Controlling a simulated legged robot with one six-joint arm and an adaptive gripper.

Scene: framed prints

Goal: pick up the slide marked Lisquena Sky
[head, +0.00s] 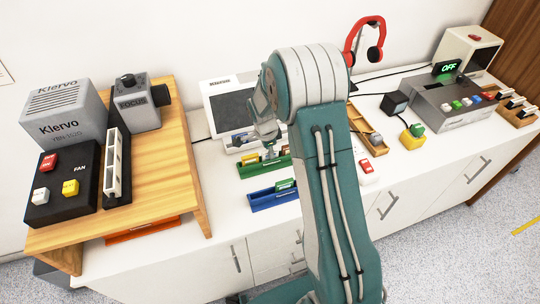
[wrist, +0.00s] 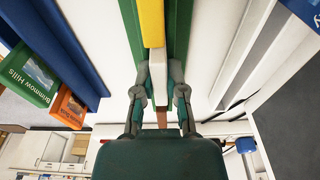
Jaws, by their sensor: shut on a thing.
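My gripper (wrist: 162,92) points down at the green rack (wrist: 181,30), its fingers closed on the two sides of a white slide (wrist: 158,72). The white slide stands right beside a yellow slide (wrist: 152,24) in line with the rack. I see no readable label on the white slide, so I cannot tell its name. In the head view my gripper (head: 270,150) is over the green rack (head: 257,172), partly hidden by my arm; the yellow slide (head: 250,159) shows there too.
A Klervo device with a screen (head: 232,108) stands behind. A wooden stand (head: 175,150) is at left; a grey box (head: 450,100) is at right.

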